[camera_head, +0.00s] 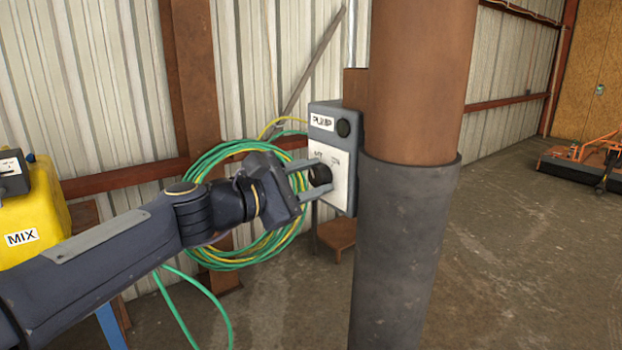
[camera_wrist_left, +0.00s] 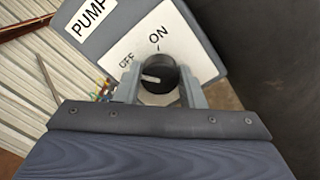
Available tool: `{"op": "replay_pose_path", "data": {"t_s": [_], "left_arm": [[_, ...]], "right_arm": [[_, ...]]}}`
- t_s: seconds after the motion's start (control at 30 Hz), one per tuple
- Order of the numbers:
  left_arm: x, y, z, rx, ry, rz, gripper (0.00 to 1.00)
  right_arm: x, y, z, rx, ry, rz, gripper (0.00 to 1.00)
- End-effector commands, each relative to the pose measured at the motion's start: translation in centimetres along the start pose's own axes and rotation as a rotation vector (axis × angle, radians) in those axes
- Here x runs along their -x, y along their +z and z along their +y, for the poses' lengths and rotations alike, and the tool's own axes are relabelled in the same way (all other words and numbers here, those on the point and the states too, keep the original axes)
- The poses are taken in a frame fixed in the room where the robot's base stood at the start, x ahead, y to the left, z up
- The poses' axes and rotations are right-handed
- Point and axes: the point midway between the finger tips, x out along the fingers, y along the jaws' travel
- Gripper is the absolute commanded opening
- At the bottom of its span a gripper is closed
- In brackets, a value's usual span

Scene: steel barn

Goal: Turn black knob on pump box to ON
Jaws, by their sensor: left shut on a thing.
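The grey pump box (camera_head: 347,150) is fixed to the post, with a PUMP label and a white plate. The black knob (camera_head: 321,174) sits on the plate; in the left wrist view the knob (camera_wrist_left: 160,72) has a white pointer mark aimed left, on the OFF side and away from ON. OFF and ON are printed above it on the plate (camera_wrist_left: 187,40). My left gripper (camera_head: 316,178) is shut on the knob, one finger on each side; both fingers also show in the left wrist view (camera_wrist_left: 161,88). My right gripper is not in view.
A thick brown post (camera_head: 420,70) with a dark grey sleeve (camera_head: 405,250) stands just right of the box. A coiled green and yellow hose (camera_head: 215,255) hangs behind my left gripper. A yellow MIX container (camera_head: 45,215) is at the left. Open floor (camera_head: 520,260) lies to the right.

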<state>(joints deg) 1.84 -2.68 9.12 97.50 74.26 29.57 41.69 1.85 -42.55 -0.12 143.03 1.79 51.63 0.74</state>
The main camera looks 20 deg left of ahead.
Motion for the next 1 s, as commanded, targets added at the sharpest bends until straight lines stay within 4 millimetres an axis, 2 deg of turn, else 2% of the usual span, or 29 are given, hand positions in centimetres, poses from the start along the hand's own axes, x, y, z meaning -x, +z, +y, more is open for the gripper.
{"op": "replay_pose_path", "data": {"t_s": [0.37, 1.0], "left_arm": [[0.0, -0.3, -0.3, -0.158, 0.0, -0.001, 0.13], [0.0, -0.5, -0.5, -0.752, -0.001, 0.0, 0.13]], "right_arm": [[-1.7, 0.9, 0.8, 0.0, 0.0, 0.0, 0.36], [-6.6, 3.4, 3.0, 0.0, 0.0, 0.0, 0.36]]}}
